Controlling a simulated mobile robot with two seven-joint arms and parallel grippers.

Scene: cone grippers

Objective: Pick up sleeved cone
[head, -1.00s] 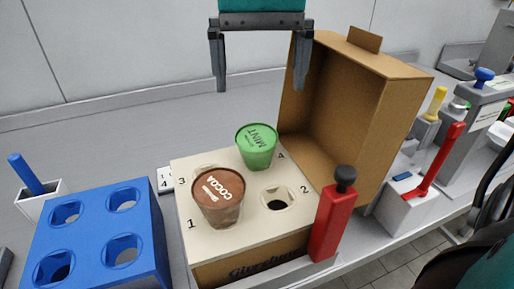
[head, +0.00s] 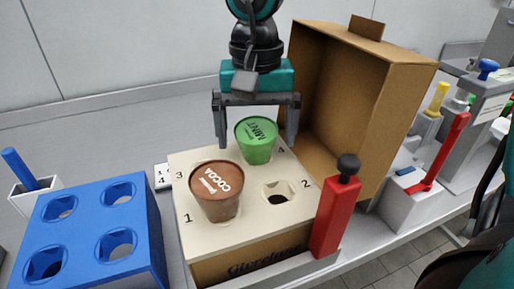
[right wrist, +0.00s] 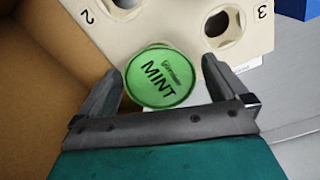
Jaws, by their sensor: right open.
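Two sleeved cones stand upright in the numbered cream holder (head: 250,220). The green mint cone (head: 256,140) is at the back right, by the number 4. The brown cocoa cone (head: 217,190) is at the front left, by the number 1. My right gripper (head: 255,142) is open, with one finger on each side of the mint cone. In the right wrist view the mint lid (right wrist: 160,77) lies between the open fingers, with a gap on each side. The cone's lower part is hidden in the holder. My left gripper is not in view.
An open cardboard box (head: 350,100) stands close to the right of the gripper. A red block with a black knob (head: 335,215) is at the holder's front right. A blue rack (head: 90,240) with round holes stands to the left. Holder hole 2 (head: 278,197) is empty.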

